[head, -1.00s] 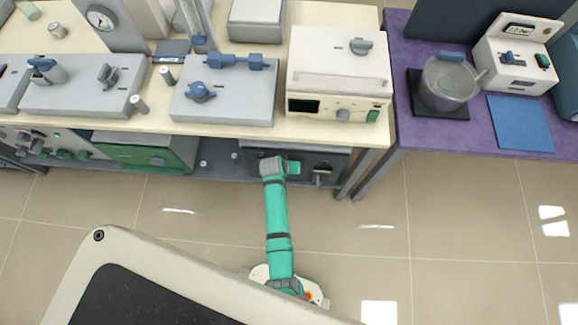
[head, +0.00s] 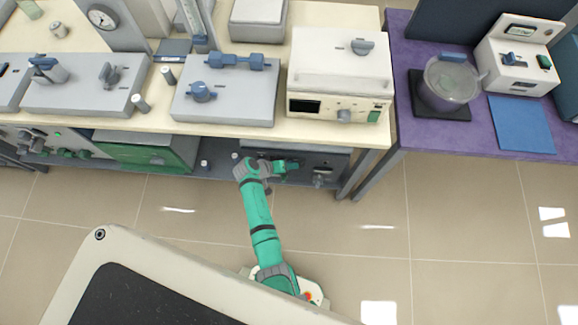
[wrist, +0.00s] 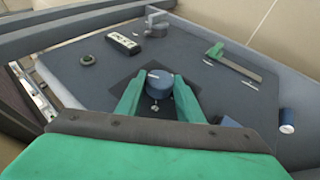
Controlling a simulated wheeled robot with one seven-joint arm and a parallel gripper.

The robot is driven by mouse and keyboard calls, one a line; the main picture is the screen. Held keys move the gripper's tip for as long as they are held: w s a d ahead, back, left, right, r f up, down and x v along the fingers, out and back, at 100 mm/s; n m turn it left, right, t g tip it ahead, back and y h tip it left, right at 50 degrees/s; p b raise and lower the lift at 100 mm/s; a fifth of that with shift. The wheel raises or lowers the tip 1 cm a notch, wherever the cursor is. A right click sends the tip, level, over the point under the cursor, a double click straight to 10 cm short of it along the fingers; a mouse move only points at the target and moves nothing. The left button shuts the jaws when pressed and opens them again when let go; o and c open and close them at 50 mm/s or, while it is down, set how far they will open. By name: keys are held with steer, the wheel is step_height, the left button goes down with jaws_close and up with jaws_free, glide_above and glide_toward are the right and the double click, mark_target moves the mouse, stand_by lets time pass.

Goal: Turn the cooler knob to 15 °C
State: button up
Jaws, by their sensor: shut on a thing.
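The cooler knob (wrist: 158,81) is a dark blue-grey round knob with a pale mark on its top. It sits on a dark square plate on the grey panel (wrist: 230,95) in the wrist view. My gripper (wrist: 157,90) has its two green fingers on either side of the knob, closed on it. In the head view, my gripper (head: 291,164) is at the front of the dark unit (head: 325,162) on the lower shelf, and the knob cannot be made out there. A small display (wrist: 122,42) is on the same panel; its reading is too small to tell.
On the panel are a round green button (wrist: 87,60), a grey valve-like fitting (wrist: 157,22) and a green-ended lever (wrist: 232,62). The bench top (head: 225,137) overhangs the lower shelf. A green box (head: 150,153) stands left on that shelf. The floor in front is clear.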

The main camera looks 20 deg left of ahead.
steer(key=shift+s+a+f+n+t+h, duration=0.1)
steer(key=shift+n+t+h, duration=0.2)
steer(key=shift+h, duration=0.5)
steer(key=shift+w+a+f+n+t+h, duration=0.15)
steer(key=shift+t+h, duration=0.2)
steer(key=shift+h, duration=0.45)
steer(key=shift+s+a+f+n+t+h, duration=0.15)
steer(key=shift+n+t+h, duration=0.15)
steer(key=shift+h, duration=0.5)
steer(key=shift+d+f+t+h, duration=0.1)
steer(key=shift+t+h, duration=0.35)
steer(key=shift+h, duration=0.45)
steer(key=o, duration=1.1)
steer(key=shift+s, duration=0.1)
steer(key=v, duration=1)
steer(key=shift+s+a, duration=0.25)
steer(key=shift+a, duration=0.05)
